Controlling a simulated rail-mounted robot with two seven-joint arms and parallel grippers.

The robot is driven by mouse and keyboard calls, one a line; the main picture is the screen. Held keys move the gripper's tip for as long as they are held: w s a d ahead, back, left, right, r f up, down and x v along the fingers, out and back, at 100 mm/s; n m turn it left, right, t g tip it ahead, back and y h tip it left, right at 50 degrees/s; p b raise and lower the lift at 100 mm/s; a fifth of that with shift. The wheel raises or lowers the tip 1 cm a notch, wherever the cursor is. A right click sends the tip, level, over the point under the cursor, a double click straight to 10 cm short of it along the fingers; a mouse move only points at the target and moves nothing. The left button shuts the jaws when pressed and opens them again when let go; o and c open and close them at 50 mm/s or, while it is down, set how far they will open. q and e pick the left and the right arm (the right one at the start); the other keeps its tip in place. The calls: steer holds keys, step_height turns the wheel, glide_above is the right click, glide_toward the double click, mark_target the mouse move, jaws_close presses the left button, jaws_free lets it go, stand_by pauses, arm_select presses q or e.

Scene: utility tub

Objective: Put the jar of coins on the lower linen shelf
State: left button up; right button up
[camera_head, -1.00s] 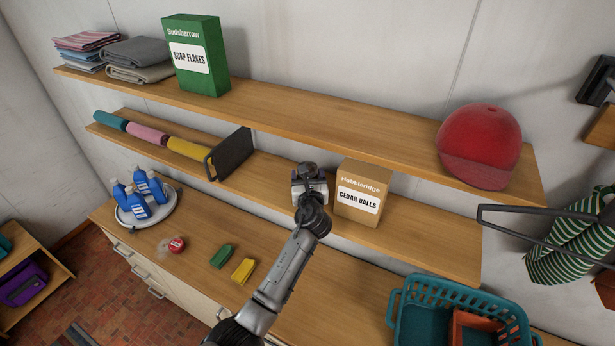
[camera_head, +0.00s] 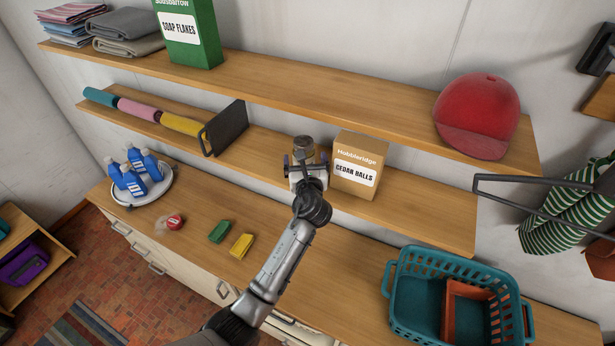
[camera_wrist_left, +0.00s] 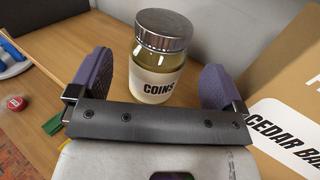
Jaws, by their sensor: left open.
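The jar of coins, glass with a silver lid and a COINS label, stands upright on the lower linen shelf (camera_head: 430,218). In the left wrist view the jar (camera_wrist_left: 160,62) is between the two purple finger pads, with a gap on each side. In the head view mostly the jar's lid (camera_head: 303,143) shows; the gripper hides the rest. My left gripper (camera_head: 305,165) is open around the jar; it also shows in the left wrist view (camera_wrist_left: 155,85). My right gripper is out of view.
The cedar balls box (camera_head: 357,165) stands close to the right of my gripper. A dark upright bookend-like panel (camera_head: 226,127) and rolled cloths (camera_head: 140,110) are to the left. The upper shelf (camera_head: 330,93) runs above. A teal basket (camera_head: 455,295) sits on the counter below.

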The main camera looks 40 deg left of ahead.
arm_select(q)
steer(key=v, duration=0.7)
steer(key=s+d+f+n+g+h, duration=0.35)
steer(key=s+f+n+h, duration=0.25)
steer(key=s+f+n, duration=0.9)
steer(key=s+d+f+n+g+h, duration=0.1)
steer(key=s+d+n+g+h, duration=0.1)
steer(key=s, duration=0.5)
steer(key=s+d+f+n+g+h, duration=0.2)
steer(key=s+d+n, duration=0.1)
steer(key=s, duration=0.5)
steer(key=s+d+f+n+g+h, duration=0.2)
steer(key=s+d+n, duration=0.1)
steer(key=s+n, duration=0.2)
steer(key=shift+s+d+h+b, duration=0.15)
steer(key=shift+s+h+b, duration=0.25)
steer(key=shift+s, duration=0.85)
